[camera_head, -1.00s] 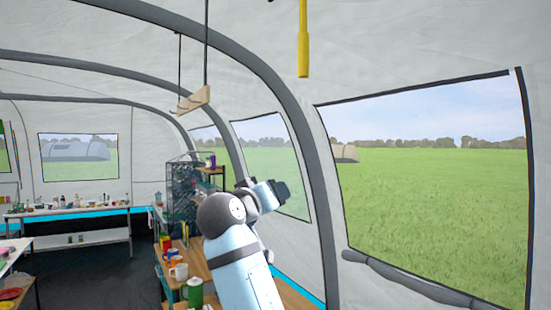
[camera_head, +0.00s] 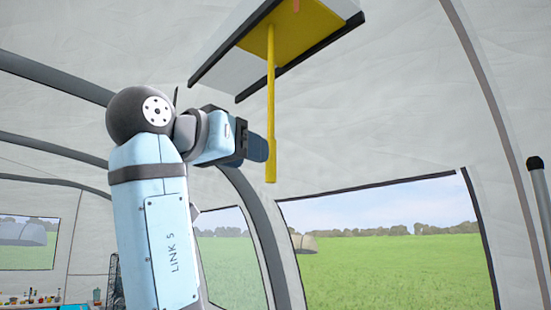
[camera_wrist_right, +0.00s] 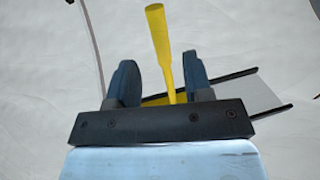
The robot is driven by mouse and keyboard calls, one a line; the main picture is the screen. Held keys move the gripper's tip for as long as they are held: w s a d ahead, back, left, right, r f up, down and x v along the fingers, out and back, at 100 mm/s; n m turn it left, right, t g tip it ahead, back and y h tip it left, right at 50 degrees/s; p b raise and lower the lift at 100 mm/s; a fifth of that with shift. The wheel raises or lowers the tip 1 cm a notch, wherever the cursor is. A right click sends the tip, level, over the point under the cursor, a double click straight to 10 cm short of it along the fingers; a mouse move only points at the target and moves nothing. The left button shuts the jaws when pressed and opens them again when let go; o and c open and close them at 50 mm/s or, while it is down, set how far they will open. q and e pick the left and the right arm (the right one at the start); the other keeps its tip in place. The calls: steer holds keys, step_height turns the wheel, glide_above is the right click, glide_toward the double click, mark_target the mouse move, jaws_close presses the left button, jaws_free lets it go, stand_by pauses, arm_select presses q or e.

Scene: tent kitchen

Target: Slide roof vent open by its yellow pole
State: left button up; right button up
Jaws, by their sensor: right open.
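In the right wrist view the pole (camera_wrist_right: 161,40) appears between the two spread fingers of my right gripper (camera_wrist_right: 160,72), with room on both sides. I cannot tell whether a finger touches it. My left gripper is out of view.
A grey post with a black top (camera_head: 538,185) stands at the right edge. Tent arch tubes (camera_head: 265,220) and windows (camera_head: 385,245) lie behind. A cluttered surface (camera_head: 30,300) shows at lower left. The space right of the pole looks free.

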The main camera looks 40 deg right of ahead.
mark_target(275, 162)
steer(key=p+x, duration=0.1)
steer(key=x, duration=0.6)
steer(key=shift+w+d+p, duration=0.1)
steer(key=shift+d+p, duration=0.15)
steer(key=shift+p, duration=0.05)
steer(key=shift+w+d, duration=0.15)
steer(key=shift+d, duration=0.25)
jaws_close()
